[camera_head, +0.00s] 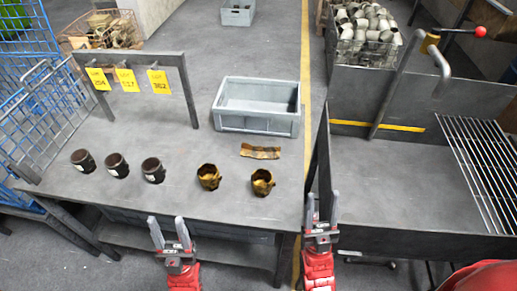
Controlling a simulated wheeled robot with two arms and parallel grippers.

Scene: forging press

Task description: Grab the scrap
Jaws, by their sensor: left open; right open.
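A short, flat, rusty-gold strip (260,151), which looks like scrap, lies on the grey table (150,205) in front of the grey bin. Two rusty-gold cup-shaped pieces, one on the left (209,177) and one on the right (262,182), stand nearer the front edge. I cannot tell for certain which piece the task calls scrap. My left gripper (167,233) is open and empty at the table's front edge, left of these pieces. My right gripper (322,208) is open and empty by the table's right front corner, apart from every piece.
Three dark cups (117,165) stand in a row on the left of the table. A grey bin (257,122) sits at the back right. A frame (190,95) with yellow tags stands behind. A walled metal bench (395,185) with a grate is at right.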

